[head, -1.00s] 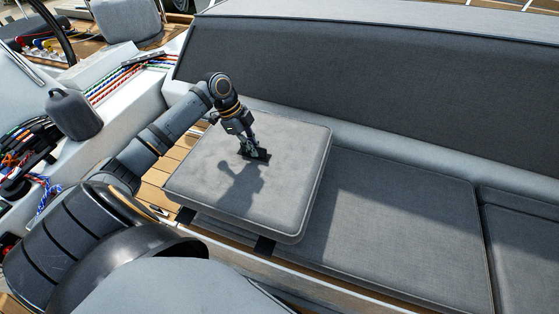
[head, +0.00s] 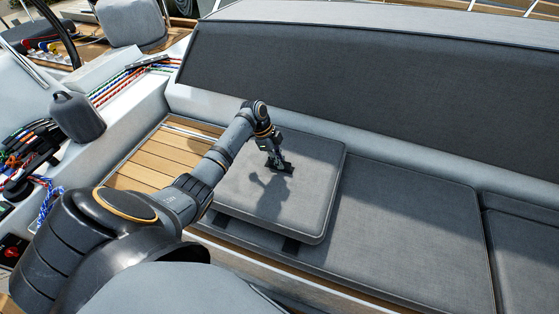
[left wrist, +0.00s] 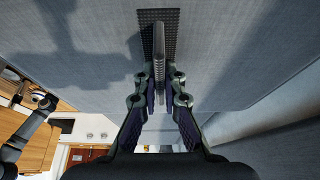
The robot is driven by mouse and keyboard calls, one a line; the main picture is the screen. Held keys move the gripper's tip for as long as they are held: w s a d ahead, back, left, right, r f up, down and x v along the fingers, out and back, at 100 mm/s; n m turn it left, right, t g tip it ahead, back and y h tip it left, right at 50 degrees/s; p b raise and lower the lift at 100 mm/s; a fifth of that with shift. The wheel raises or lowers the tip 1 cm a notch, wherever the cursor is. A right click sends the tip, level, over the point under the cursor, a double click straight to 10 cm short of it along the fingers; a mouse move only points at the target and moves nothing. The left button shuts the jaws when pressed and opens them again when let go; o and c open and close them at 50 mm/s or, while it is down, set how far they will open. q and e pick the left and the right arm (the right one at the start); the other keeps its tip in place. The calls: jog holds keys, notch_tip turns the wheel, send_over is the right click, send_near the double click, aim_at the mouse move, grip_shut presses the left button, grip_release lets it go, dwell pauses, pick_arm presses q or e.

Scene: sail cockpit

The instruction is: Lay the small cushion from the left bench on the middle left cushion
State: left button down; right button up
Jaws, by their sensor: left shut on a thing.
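The small cushion (head: 312,200) is a thick grey square pad in the middle of the head view. My left gripper (head: 278,163) is above its top face, shut on a thin upright grey tab that stands on a black patch; the fingers and tab also show in the left wrist view (left wrist: 160,75). The small cushion overlaps the left part of the long grey middle left cushion (head: 405,220). It looks about level; I cannot tell whether it touches the cushion beneath. My right gripper is not in view.
Bare wooden slats (head: 150,160) show left of the small cushion. A dark grey backrest (head: 360,90) runs along the far side. Another seat cushion (head: 525,245) lies at the right. Coloured ropes and a grey-covered winch (head: 77,115) are at the left.

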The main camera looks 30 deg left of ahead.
pick_arm(q)
jog(key=c, duration=1.5)
grip_release()
jog(key=shift+s, duration=0.1)
jog(key=shift+o, duration=0.2)
jog(key=shift+r, duration=0.1)
jog(key=v, duration=1.2)
jog(key=shift+b, duration=0.4)
jog(key=shift+s, duration=0.1)
